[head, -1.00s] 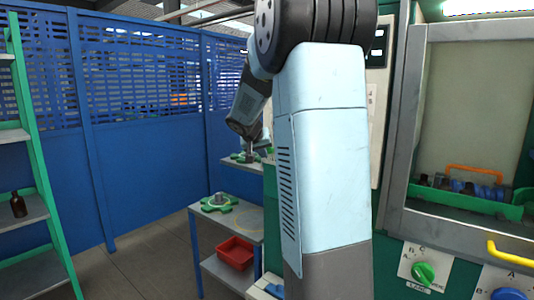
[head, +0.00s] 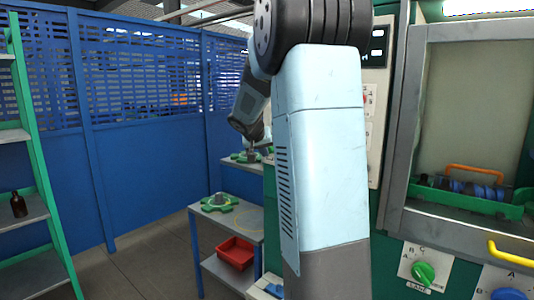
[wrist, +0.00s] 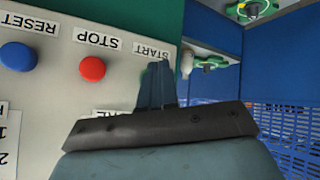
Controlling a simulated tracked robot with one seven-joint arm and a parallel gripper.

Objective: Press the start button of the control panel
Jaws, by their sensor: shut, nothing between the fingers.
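The control panel (wrist: 45,115) fills the left of the wrist view, upside down. It has a blue button (wrist: 17,56) under the RESET label and a red button (wrist: 92,69) by the STOP label. The START label (wrist: 152,50) is at the panel's edge. The start button itself is not visible; my gripper's fingers cover the spot by that label. My gripper (wrist: 160,68) is shut and empty, its fingertips at the START label in the picture. I cannot tell if they touch the panel.
In the head view, a machine with a window (head: 475,100) stands right, with a green lane knob (head: 424,273) and yellow handle (head: 512,253). A small table (head: 245,222) with a red bin (head: 236,252) stands by the blue fence (head: 150,180). A bottle (head: 18,205) is on the left shelf.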

